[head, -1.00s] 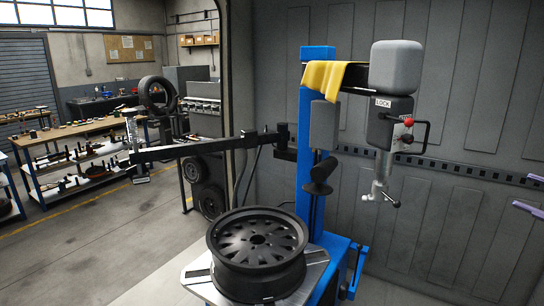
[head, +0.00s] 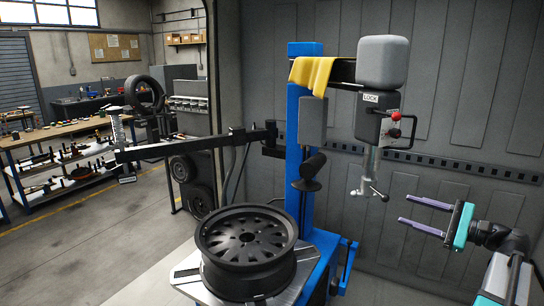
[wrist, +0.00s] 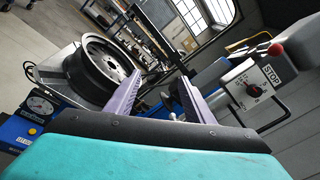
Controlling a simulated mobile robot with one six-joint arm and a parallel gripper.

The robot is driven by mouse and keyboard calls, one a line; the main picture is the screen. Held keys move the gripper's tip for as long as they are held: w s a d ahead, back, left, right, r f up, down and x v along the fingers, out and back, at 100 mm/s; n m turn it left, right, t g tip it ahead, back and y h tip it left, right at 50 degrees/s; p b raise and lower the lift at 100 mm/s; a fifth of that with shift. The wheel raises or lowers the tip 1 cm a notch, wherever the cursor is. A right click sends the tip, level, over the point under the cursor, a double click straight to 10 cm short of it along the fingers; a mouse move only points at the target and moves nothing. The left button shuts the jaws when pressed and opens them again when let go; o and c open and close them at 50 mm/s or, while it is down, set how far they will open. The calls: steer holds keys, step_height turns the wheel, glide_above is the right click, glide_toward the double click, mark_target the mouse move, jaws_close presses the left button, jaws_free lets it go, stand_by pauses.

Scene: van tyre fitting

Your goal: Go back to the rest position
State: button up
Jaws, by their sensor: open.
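My gripper (head: 422,214) is at the right of the head view, with two thin purple fingers spread apart and nothing between them. It points left towards the tyre machine's mount head (head: 372,180) and stays clear of it. The wrist view also shows the open purple fingers (wrist: 160,98) from behind the teal housing. The black wheel rim (head: 247,245) lies flat on the tyre machine's turntable (head: 190,277), away from my gripper.
The blue machine column (head: 297,130) carries a control box (head: 372,124) and a yellow cloth (head: 314,74). A black side arm (head: 190,147) reaches left. A workbench (head: 60,135) with tools stands at the back left. Grey floor (head: 110,240) is clear at the left.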

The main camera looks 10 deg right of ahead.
steer(key=w+a+f+n+g+y+b, duration=0.1)
steer(key=w+a+f+g, duration=0.25)
steer(key=a+f, duration=0.8)
steer(key=w+a+f+g+y, duration=0.1)
steer(key=w+a+f+g, duration=0.25)
steer(key=a+f, duration=0.85)
steer(key=s+a+f+n+g+h+b, duration=0.1)
steer(key=s+a+f+n+g, duration=0.2)
steer(key=a+f, duration=0.7)
steer(key=s+a+f+g, duration=0.3)
steer(key=s+a+f, duration=0.3)
steer(key=f, duration=0.6)
steer(key=s+a+f+n+g+h+b, duration=0.1)
steer(key=s+a+f+n+g+h, duration=0.25)
steer(key=s+f, duration=0.65)
steer(key=s+a+f+n+g+h, duration=0.25)
steer(key=s+a+f, duration=0.25)
steer(key=s+f, duration=0.45)
steer(key=s+d+f+n+g+h, duration=0.25)
steer(key=s+d+f+n, duration=0.2)
steer(key=s, duration=0.35)
steer(key=d+f+n+t+h, duration=0.1)
steer(key=d+n+h, duration=0.3)
steer(key=d+n, duration=0.2)
steer(key=shift+d+f+t, duration=0.25)
steer(key=shift+d+t, duration=0.1)
